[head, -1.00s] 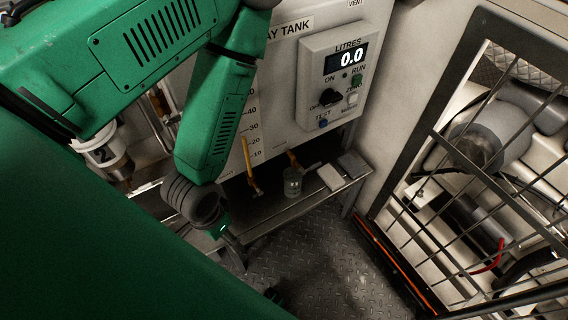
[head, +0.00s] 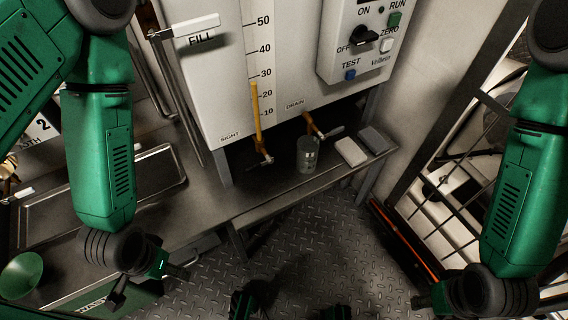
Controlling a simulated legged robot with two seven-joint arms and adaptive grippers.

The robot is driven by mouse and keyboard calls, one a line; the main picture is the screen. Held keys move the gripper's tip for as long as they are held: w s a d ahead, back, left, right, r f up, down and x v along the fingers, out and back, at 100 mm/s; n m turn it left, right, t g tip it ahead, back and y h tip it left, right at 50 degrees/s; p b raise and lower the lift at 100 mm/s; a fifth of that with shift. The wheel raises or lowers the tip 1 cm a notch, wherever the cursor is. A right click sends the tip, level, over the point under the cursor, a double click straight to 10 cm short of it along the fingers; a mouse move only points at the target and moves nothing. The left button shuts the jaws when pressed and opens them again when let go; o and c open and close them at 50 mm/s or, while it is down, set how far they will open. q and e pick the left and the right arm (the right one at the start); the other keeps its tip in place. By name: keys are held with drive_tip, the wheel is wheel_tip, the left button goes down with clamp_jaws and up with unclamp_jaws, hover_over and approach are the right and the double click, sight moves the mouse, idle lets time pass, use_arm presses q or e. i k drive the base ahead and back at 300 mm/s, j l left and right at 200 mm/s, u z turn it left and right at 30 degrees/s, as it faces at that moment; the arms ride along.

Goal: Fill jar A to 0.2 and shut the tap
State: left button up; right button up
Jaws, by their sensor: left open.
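A clear glass jar (head: 308,158) stands upright on the metal shelf under the tank, below the drain tap (head: 315,126). It looks empty, and I cannot read a letter on it. A sight-tube tap (head: 262,158) hangs left of the jar below a yellow column. I cannot tell whether either tap is open. My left gripper (head: 148,287) is open and empty at lower left, well apart from the jar and taps. My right gripper (head: 425,301) is at lower right, far from the jar; its fingers are too dark and small to judge.
The white tank (head: 215,90) carries a scale, a fill handle (head: 195,25) and a switch panel (head: 352,72). A pale block (head: 350,152) and grey block (head: 375,140) lie right of the jar. A barred frame stands right. A green bowl (head: 21,275) is lower left.

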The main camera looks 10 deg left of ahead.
sight(322, 137)
drive_tip(key=k+l+u, duration=0.1)
drive_tip(key=u, duration=0.25)
drive_tip(key=k+u, duration=0.2)
drive_tip(key=u, duration=0.15)
drive_tip(key=k+l+u, duration=0.1)
drive_tip(key=u, duration=0.25)
drive_tip(key=k, duration=0.05)
